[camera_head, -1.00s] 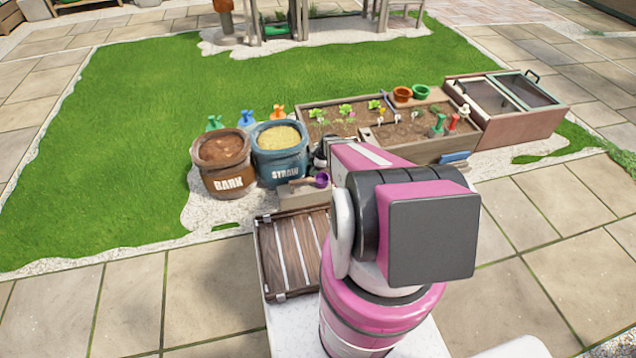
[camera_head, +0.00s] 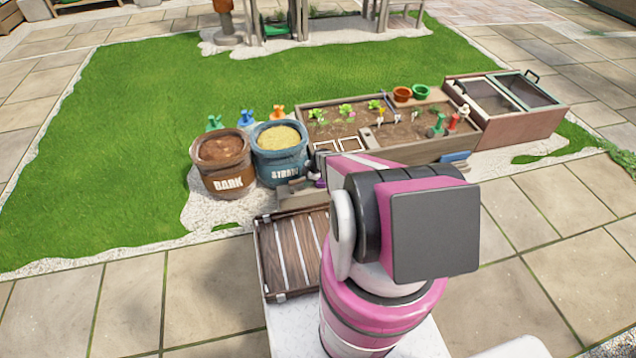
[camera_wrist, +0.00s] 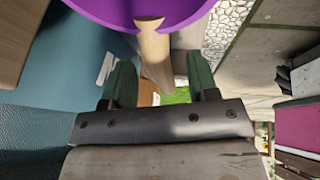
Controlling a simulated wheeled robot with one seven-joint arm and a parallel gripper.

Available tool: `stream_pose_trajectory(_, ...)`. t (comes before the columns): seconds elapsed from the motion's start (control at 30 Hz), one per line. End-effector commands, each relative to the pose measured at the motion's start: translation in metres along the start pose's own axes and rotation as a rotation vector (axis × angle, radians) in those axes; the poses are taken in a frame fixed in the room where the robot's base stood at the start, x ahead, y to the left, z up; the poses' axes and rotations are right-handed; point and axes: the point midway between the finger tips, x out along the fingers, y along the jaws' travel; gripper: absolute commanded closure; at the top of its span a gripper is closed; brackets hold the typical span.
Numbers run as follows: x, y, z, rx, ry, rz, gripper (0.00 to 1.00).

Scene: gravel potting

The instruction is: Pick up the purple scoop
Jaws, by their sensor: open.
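The purple scoop has a purple bowl (camera_wrist: 130,10) at the top of the wrist view and a pale wooden handle (camera_wrist: 155,55) running down from it. My gripper (camera_wrist: 160,78) is open, with a green finger on each side of the handle. A gap shows beside the handle, and neither finger visibly presses on it. In the head view only a small purple patch of the scoop (camera_head: 320,183) shows, by the wooden box in front of the straw bag. My arm and gripper hide the rest.
The bark bag (camera_head: 222,165) and straw bag (camera_head: 280,152) stand left of my gripper. A wooden planter (camera_head: 400,150) with seedlings is behind it. A slatted wooden crate (camera_head: 285,255) lies nearer. Several coloured hand tools stand behind the bags.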

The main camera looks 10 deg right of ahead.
Motion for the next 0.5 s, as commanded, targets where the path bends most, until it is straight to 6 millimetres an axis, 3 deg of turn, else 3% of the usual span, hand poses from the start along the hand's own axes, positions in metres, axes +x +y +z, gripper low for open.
stream_pose_trajectory(0.1,0.0145,0.0011,0.0005,0.0,0.0,0.0,0.46)
stream_pose_trajectory(0.33,0.0153,0.0,0.0,0.0,-0.001,0.001,0.46)
stream_pose_trajectory(0.37,0.0152,0.0001,-0.0001,0.0,-0.001,0.001,0.53)
stream_pose_trajectory(0.5,0.0152,0.0001,-0.0001,0.0,-0.001,0.001,0.97)
